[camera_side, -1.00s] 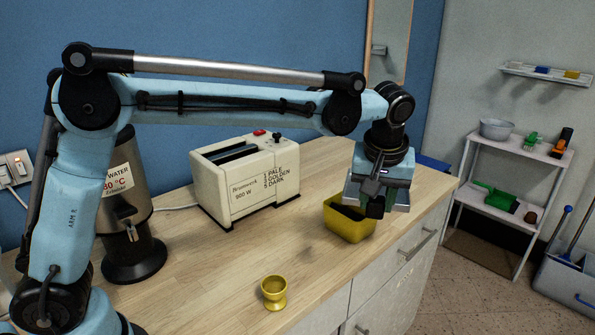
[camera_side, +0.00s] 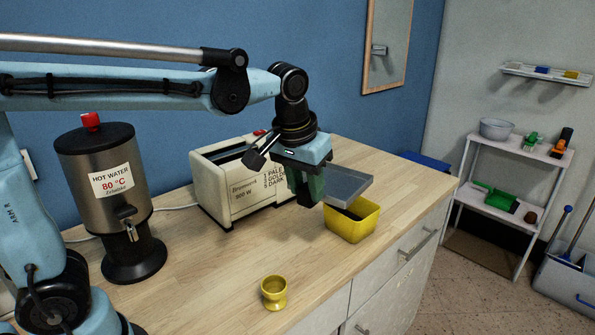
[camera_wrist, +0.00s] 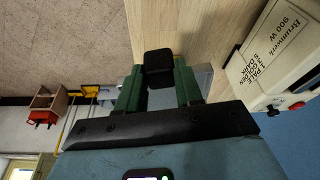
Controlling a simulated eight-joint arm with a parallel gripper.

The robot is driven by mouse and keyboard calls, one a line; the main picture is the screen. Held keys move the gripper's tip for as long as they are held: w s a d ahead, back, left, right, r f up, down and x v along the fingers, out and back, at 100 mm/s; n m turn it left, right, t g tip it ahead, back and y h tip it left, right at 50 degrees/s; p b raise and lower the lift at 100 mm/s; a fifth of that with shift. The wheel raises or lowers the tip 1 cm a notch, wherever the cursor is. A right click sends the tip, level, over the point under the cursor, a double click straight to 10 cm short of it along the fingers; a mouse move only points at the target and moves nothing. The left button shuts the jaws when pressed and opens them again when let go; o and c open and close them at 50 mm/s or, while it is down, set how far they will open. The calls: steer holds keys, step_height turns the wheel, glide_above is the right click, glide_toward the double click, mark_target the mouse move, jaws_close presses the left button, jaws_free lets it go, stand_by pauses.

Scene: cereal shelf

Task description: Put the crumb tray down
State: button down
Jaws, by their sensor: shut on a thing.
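The crumb tray (camera_side: 347,185) is a shallow grey metal tray. In the side view it sticks out to the right of my gripper (camera_side: 305,190), about level, above the yellow tub (camera_side: 352,228). My gripper is shut on the tray's end and holds it clear of the worktop (camera_side: 205,275). In the wrist view a black block, likely the tray's handle (camera_wrist: 158,68), sits between the green fingers of my gripper (camera_wrist: 158,88). Most of the tray is hidden there; a grey edge of it (camera_wrist: 204,78) shows beside a finger.
The cream toaster (camera_side: 235,190) stands just behind and left of my gripper. A hot water urn (camera_side: 103,185) stands at left. A yellow egg cup (camera_side: 274,292) is near the front edge. The wood between egg cup and toaster is clear.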

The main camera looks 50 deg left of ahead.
steer(key=w+d+f+n+g+y, duration=0.1)
steer(key=w+d+f+n+g, duration=0.1)
steer(key=d+f+n, duration=0.85)
steer(key=w+d+f+n+g+y, duration=0.15)
steer(key=d+f+n, duration=0.45)
steer(key=d, duration=0.8)
steer(key=shift+m+t, duration=0.25)
steer(key=shift+m, duration=0.2)
steer(key=a, duration=3.1)
steer(key=shift+w+a+f, duration=0.25)
steer(key=shift+f, duration=0.25)
steer(key=c, duration=0.7)
jaws_free()
steer(key=shift+f, duration=0.15)
steer(key=shift+c, duration=0.2)
